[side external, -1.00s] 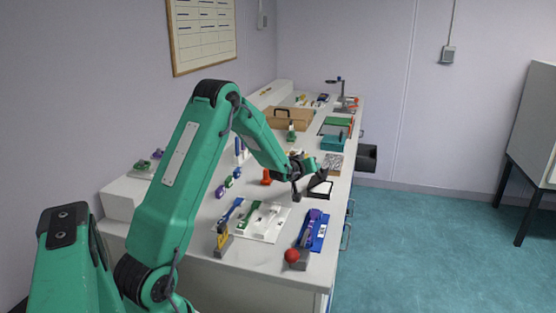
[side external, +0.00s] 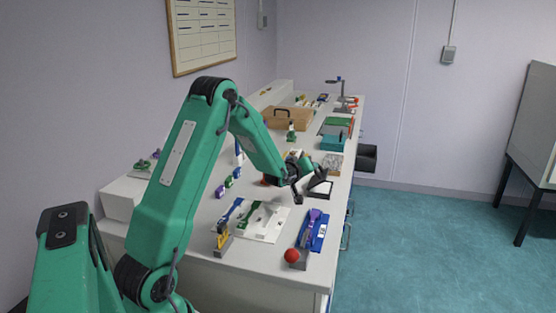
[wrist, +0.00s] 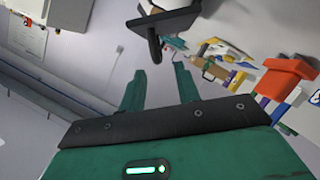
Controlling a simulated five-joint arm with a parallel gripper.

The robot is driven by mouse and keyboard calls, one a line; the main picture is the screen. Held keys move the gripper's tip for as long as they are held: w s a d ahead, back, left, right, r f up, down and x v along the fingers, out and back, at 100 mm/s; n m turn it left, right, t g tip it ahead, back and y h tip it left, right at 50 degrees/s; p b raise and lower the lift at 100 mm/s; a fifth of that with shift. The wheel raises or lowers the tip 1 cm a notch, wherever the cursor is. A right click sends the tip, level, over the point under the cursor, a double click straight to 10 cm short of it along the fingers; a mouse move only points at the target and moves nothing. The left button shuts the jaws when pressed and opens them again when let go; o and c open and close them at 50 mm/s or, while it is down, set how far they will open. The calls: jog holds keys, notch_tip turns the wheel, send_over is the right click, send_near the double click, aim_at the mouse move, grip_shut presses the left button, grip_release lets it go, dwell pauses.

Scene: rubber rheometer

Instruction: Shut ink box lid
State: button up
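The ink box (side external: 319,190) is a small dark box on the bench near its right edge, with its dark lid (side external: 317,179) standing up, tilted open. My gripper (side external: 297,199) is just left of the box in the side view, low over the bench; I cannot tell whether it touches the box. In the wrist view my gripper (wrist: 160,82) has its two green fingers apart with nothing between them. A black part at the top of the wrist view, just beyond the fingertips, looks like part of the ink box (wrist: 170,22), only partly in frame.
A white tray (side external: 245,231) with tools and a blue holder (side external: 318,240) lie in front. A red ball (side external: 291,256) is at the near edge. A teal box (side external: 332,143) stands behind. An orange-red object (wrist: 285,75) shows right in the wrist view.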

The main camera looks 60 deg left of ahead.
jog(key=shift+f+n, duration=0.1)
jog(key=shift+n, duration=0.9)
jog(key=shift+x, duration=3.85)
jog(key=shift+w, duration=0.1)
jog(key=shift+r, duration=0.2)
jog(key=shift+d, duration=0.1)
grip_shut()
